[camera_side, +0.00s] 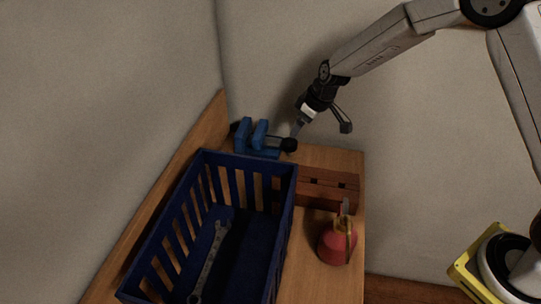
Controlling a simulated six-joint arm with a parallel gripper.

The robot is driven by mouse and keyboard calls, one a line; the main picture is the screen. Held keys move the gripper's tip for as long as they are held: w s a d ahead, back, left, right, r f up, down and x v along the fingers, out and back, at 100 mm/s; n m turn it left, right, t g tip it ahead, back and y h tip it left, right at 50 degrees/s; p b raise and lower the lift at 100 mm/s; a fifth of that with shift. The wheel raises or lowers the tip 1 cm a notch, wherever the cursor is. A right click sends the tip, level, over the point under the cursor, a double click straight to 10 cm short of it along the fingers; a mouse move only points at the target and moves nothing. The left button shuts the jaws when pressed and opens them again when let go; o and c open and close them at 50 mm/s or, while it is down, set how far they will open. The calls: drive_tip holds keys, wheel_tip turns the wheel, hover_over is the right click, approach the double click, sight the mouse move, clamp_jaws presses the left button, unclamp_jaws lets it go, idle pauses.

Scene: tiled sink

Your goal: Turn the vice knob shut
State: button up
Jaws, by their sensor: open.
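A blue vice (257,137) stands at the far end of the wooden bench, with a gap between its jaws. Its dark knob (289,145) is on its right side. My gripper (318,127) is open, with its fingers spread wide. One finger comes down close to the knob and the other is out to the right. I cannot tell whether a finger touches the knob. Nothing shows between the fingers.
A blue slatted crate (284,235) with a wrench (209,264) inside fills the near bench. A wooden block with slots (328,188) and a red oil can (337,245) stand to its right. Walls rise behind and left of the bench.

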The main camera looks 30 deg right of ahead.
sight(290, 142)
drive_tip(key=shift+w+d+n+g+y, duration=0.2)
drive_tip(key=shift+n+y, duration=0.1)
drive_tip(key=shift+n, duration=0.6)
drive_tip(key=shift+w+d+n+g+y, duration=0.1)
drive_tip(key=shift+d+n+y, duration=0.15)
drive_tip(key=shift+n, duration=0.65)
drive_tip(key=shift+a+f, duration=0.1)
drive_tip(key=shift+x, duration=3.8)
drive_tip(key=c, duration=1.2)
